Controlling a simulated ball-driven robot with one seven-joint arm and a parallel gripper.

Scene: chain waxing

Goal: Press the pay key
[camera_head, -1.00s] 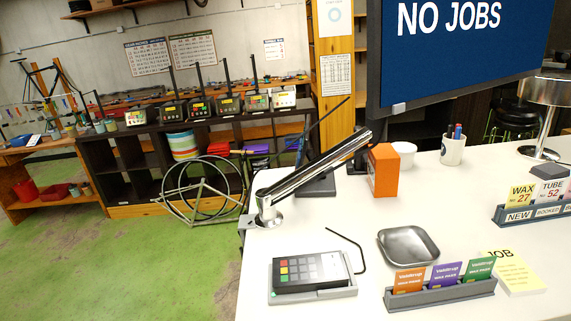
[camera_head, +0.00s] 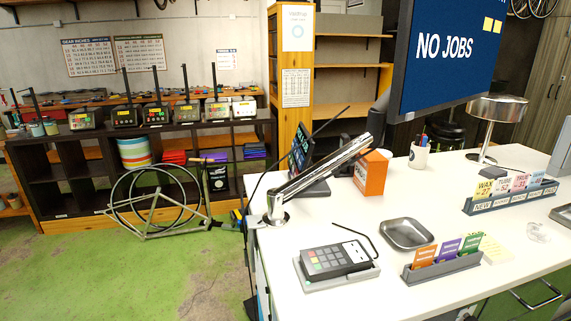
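A dark card terminal (camera_head: 352,251) lies in a light grey cradle (camera_head: 338,284) on the white counter, near its front left edge. Its keypad (camera_head: 329,257) faces up, with grey keys and a column of coloured keys at the left: red, yellow and green. The key labels are too small to read, so I cannot tell which one is the pay key. My gripper is not in view, and nothing touches the terminal.
A chrome tube on a post (camera_head: 325,172) rises behind the terminal. A bent black rod, a metal tray (camera_head: 407,234) and a card holder (camera_head: 441,268) stand close right. An orange box (camera_head: 371,173) is behind. Green floor (camera_head: 150,275) lies open at left.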

